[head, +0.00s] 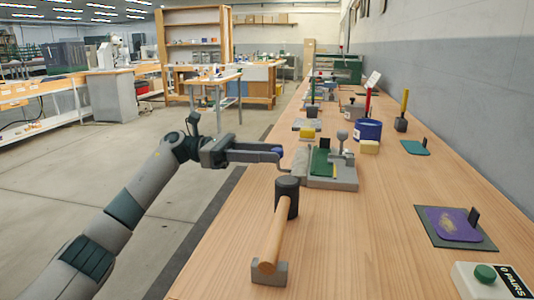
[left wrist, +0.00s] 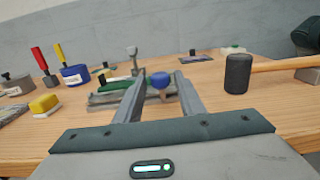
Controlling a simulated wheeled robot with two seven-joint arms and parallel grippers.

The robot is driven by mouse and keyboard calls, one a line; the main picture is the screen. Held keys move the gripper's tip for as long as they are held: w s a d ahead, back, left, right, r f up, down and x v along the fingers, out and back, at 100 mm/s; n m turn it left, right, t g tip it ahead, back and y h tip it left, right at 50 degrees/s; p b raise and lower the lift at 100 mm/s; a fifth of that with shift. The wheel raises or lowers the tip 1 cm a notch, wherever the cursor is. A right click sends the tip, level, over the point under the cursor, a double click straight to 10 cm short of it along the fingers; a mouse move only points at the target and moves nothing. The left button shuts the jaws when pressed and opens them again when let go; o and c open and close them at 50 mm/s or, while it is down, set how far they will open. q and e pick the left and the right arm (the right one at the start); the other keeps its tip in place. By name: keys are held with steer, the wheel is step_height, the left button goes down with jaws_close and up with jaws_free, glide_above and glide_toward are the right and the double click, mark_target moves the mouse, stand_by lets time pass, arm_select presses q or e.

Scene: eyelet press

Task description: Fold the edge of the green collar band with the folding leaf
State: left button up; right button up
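A grey fixture (head: 335,183) stands on the bench in the middle of the head view. The green collar band (head: 320,162) lies on it, and also shows in the left wrist view (left wrist: 118,84). A light grey plate (head: 300,160), possibly the folding leaf, is at the band's left side. A blue knob (left wrist: 160,79) is at the fixture's near side. My left gripper (left wrist: 160,88) is open, its fingers on either side of the knob with small gaps; contact is not visible. In the head view my left gripper (head: 270,152) comes in from the left. My right gripper is not in view.
A black-headed mallet (head: 287,188) rests on a stand in front of the fixture. A grey ball-topped lever (head: 342,136) rises behind the band.

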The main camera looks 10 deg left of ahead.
arm_select(q)
steer(key=shift+a, duration=0.15)
steer(key=a, duration=1.7)
steer(key=shift+f, duration=0.2)
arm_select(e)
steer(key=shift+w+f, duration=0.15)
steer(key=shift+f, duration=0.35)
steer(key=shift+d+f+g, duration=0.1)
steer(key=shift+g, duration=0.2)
